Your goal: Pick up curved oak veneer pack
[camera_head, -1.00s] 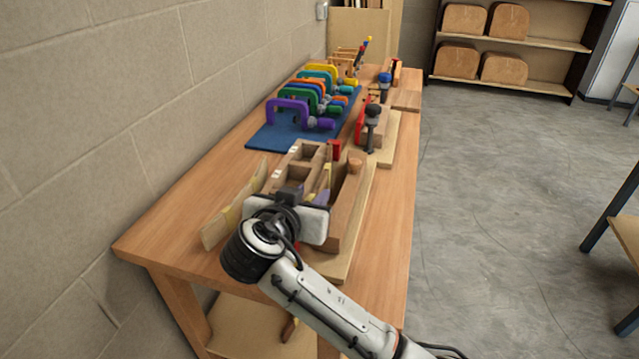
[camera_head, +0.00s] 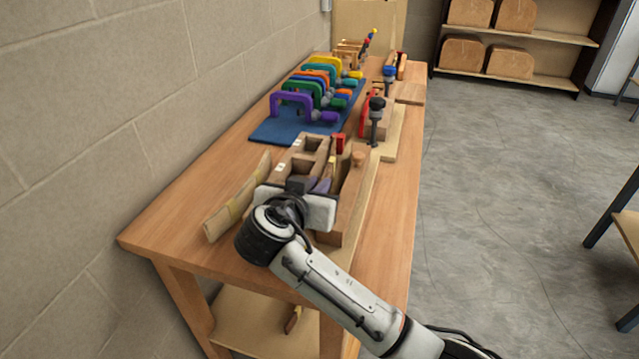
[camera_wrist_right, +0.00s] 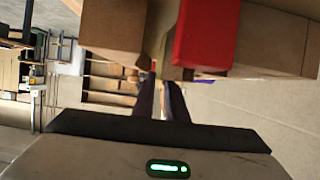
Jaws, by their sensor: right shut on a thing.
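A curved, pale wooden strip with a yellowish band (camera_head: 238,198), which looks like the oak veneer pack, lies along the left side of the workbench, left of my right gripper. My right gripper (camera_head: 325,178) is over the wooden form (camera_head: 347,205) at the bench's near end. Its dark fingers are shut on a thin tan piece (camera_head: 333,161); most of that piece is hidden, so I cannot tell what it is. My left gripper is not in view.
Several coloured clamps (camera_head: 310,88) lie on a blue mat (camera_head: 285,132) behind the form. A dark-handled clamp (camera_head: 376,118) stands by a red block at the right. A block wall (camera_head: 100,110) borders the bench's left side. The bench's front right strip (camera_head: 385,240) is clear.

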